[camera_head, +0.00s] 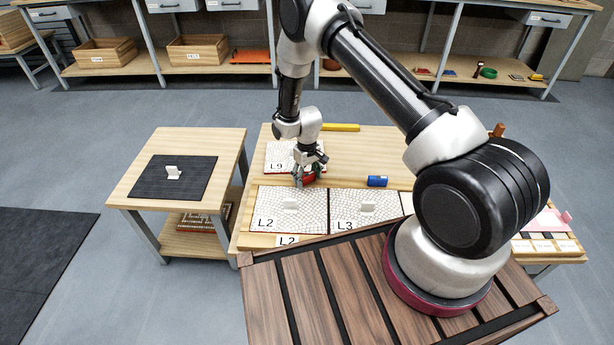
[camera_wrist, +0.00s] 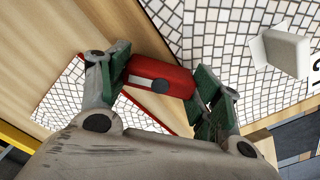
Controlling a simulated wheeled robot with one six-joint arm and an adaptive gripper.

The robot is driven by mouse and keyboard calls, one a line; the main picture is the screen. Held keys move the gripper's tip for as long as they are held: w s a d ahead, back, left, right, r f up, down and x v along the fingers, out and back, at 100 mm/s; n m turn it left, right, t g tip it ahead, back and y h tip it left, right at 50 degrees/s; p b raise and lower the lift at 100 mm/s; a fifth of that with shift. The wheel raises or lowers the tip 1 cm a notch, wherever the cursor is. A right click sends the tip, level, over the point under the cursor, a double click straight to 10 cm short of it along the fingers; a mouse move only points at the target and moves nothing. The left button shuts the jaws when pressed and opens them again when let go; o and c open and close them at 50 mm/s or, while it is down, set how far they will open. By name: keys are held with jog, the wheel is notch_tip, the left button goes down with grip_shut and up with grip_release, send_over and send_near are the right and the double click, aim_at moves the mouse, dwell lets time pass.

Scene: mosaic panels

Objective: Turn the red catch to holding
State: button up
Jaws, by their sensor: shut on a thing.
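The red catch (camera_wrist: 178,78) lies between the green-padded fingers of my gripper (camera_wrist: 163,85) in the wrist view. It has a white strip and a dark round spot on its face. My gripper is shut on it, with a finger at each end. The catch sits at an angle near the edge of a white mosaic panel. In the head view the catch (camera_head: 309,177) is a small red patch under my gripper (camera_head: 307,174), mostly hidden by the fingers. It is between panel L9 (camera_head: 275,158) and panel L2 (camera_head: 268,214).
Panel L3 (camera_head: 345,217) lies right of L2; both have white grips. A blue piece (camera_head: 377,181) lies right of the catch, and a yellow bar (camera_head: 341,127) lies behind. A side table (camera_head: 134,193) with a dark mat (camera_head: 150,185) stands left. Bare wood lies behind the blue piece.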

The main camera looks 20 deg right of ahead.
aim_at(307, 175)
jog(key=n, duration=0.5)
jog(key=shift+n, duration=2.5)
jog(key=o, duration=1)
notch_tip(307, 175, up, 12)
